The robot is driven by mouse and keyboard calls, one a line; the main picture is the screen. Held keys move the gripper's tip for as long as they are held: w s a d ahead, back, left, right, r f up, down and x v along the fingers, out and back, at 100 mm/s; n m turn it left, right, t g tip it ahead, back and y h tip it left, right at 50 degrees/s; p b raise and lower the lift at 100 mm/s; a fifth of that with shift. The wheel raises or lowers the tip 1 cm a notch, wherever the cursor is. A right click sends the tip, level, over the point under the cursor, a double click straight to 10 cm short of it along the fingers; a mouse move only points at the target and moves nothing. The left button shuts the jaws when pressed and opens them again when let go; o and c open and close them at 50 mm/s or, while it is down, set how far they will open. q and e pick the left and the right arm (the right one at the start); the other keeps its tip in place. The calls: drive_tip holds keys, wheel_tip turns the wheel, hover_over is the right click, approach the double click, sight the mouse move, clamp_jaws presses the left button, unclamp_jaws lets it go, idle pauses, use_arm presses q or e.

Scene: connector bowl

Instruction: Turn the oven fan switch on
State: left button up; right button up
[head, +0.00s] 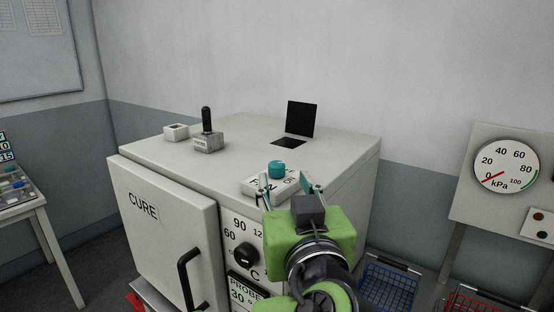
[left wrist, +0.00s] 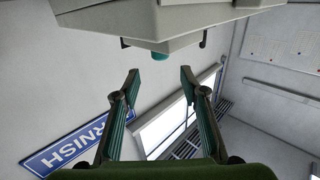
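The oven is a pale box with a door marked CURE (head: 143,206). On its top, near the front right, a small white switch box (head: 251,188) carries a teal knob (head: 277,169). Lettering on it is partly hidden by my gripper; I cannot read it fully. My left gripper (head: 287,181) is open, its two fingers either side of the switch box in the head view. In the left wrist view, which is upside down, the teal knob (left wrist: 160,57) shows beyond the open, empty fingertips (left wrist: 160,72). It looks apart from them. My right gripper is not in view.
A grey box with a black lever (head: 207,124), a small white box (head: 176,132) and an open black flap (head: 300,118) are on the oven top. The oven's front has a black dial (head: 245,256). A pressure gauge (head: 506,165) and a blue basket (head: 389,285) stand right.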

sight(277, 164)
use_arm(q)
drive_tip(key=w, duration=0.2)
drive_tip(key=w+a+p, duration=0.1)
drive_tip(key=w, duration=0.2)
drive_tip(key=shift+r, duration=0.15)
drive_tip(key=w, duration=0.1)
drive_tip(key=w+p, duration=0.1)
drive_tip(key=w, duration=0.1)
drive_tip(key=shift+w+a, duration=0.25)
drive_tip(key=shift+w+f+p, duration=0.2)
drive_tip(key=shift+w+p, duration=0.1)
drive_tip(key=shift+w, duration=0.1)
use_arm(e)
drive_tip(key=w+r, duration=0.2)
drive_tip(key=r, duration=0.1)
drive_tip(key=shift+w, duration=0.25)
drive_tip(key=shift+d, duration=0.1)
use_arm(q)
clamp_jaws()
drive_tip(key=shift+f, duration=0.15)
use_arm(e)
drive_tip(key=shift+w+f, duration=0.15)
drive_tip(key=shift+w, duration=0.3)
